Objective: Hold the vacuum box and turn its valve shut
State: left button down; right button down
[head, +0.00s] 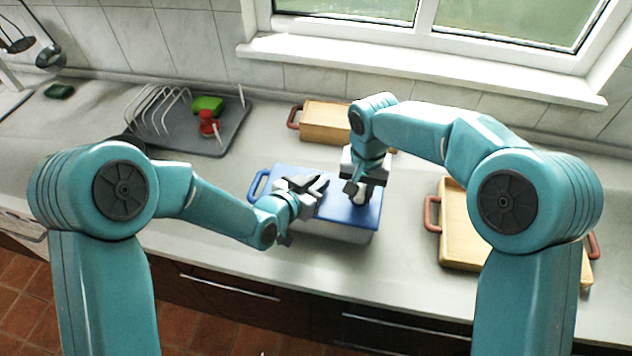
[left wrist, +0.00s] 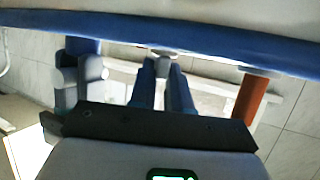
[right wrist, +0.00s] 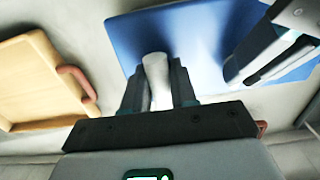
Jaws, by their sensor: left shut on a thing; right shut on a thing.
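The vacuum box (head: 338,212) has a blue lid, a grey body and a blue side handle. It stands near the counter's front edge. My left gripper (head: 314,186) is shut at the box's lid; the blue lid edge crosses the left wrist view (left wrist: 215,48), and its exact grip point is largely hidden. My right gripper (head: 358,190) points down over the lid's right part. In the right wrist view its fingers (right wrist: 158,82) are shut on the pale, upright valve (right wrist: 156,70). The valve's angle is hard to tell.
A wooden tray with red handles (head: 455,220) lies right of the box, and a wooden box (head: 325,122) stands behind it. A grey drying rack tray (head: 200,140) holds a green sponge (head: 208,104) and a red item (head: 208,124). Counter between them is clear.

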pick_arm(q)
jog(key=n+t+y, duration=0.1)
jog(key=n+y, duration=0.2)
jog(key=shift+s+d+t, duration=0.1)
jog(key=shift+d+t, duration=0.25)
jog(key=shift+t, duration=0.05)
jog(key=shift+n+y, duration=0.7)
jog(key=shift+y, duration=0.1)
jog(key=shift+a, duration=0.1)
jog(key=c, duration=1.2)
grip_release()
jog(key=shift+o, duration=0.2)
jog(key=v, duration=0.7)
jog(key=shift+s, duration=0.3)
